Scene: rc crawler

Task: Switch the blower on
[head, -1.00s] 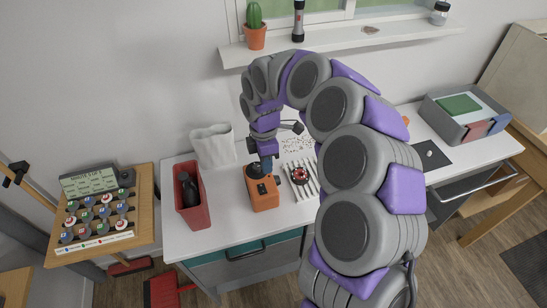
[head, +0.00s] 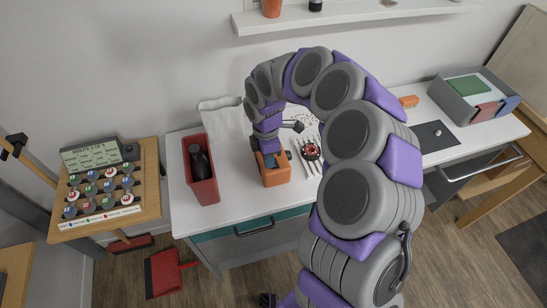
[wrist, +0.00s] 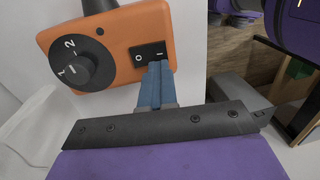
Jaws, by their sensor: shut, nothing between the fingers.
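The blower is an orange box (head: 276,176) on the white desk, partly hidden by my arm's end in the head view. In the wrist view its orange face (wrist: 118,38) shows a black dial (wrist: 83,67) marked with numbers and a black rocker switch (wrist: 150,53) marked O and I. My gripper (wrist: 159,68) is shut and empty, its blue fingertips at the lower edge of the rocker, close to the I side. I cannot tell whether they touch it or which way the rocker is tipped. In the head view the fingertips are hidden against the box.
A red bin (head: 201,172) with a dark bottle stands left of the blower. A red-and-black round part (head: 311,151) on a slatted rack is close on its right. A grey tray (head: 473,97) sits far right. A side table (head: 150,200) with a board of discs stands left.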

